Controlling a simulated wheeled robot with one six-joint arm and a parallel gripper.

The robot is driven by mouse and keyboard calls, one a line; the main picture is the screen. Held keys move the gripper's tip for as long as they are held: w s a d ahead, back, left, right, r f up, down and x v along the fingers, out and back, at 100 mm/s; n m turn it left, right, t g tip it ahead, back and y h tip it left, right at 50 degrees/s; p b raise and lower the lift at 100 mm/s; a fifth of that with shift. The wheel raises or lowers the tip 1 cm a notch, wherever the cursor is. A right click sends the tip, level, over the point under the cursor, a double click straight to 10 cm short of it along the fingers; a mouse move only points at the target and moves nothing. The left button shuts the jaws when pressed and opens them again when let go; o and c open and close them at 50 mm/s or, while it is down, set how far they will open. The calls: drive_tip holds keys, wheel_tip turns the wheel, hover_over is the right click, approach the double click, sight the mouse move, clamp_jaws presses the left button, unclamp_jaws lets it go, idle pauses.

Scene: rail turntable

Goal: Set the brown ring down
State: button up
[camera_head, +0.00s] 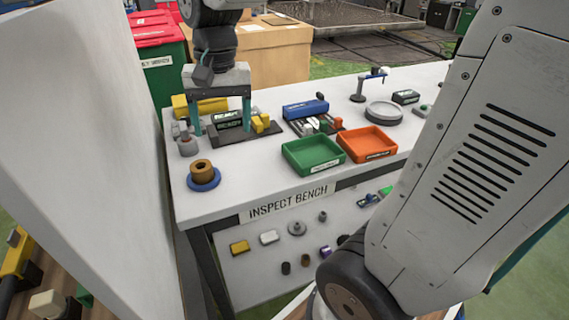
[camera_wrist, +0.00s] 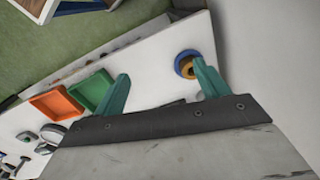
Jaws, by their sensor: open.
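The brown ring (camera_head: 202,168) rests on a blue round base (camera_head: 204,181) at the near left corner of the white bench. In the wrist view the ring (camera_wrist: 186,68) shows partly behind one teal finger, with the blue base (camera_wrist: 179,57) around it. My gripper (camera_head: 221,115) is open, its two teal fingers pointing down above the bench, farther back than the ring. Nothing shows between the fingers in the wrist view (camera_wrist: 160,90).
A green tray (camera_head: 313,168) and an orange tray (camera_head: 366,157) stand right of the ring on the bench (camera_head: 245,195). Black and yellow fixtures (camera_head: 262,124) lie behind and under my gripper. A grey-white wall (camera_head: 90,130) rises at the left. Bench surface between ring and green tray is clear.

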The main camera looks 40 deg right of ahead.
drive_tip(key=s+d+f+n+t, duration=0.1)
drive_tip(key=s+n, duration=0.4)
drive_tip(key=s, duration=1.2)
drive_tip(key=shift+s+f+n+h, duration=0.2)
drive_tip(key=shift+s+n+h, duration=0.05)
drive_tip(key=shift+n+h, duration=0.05)
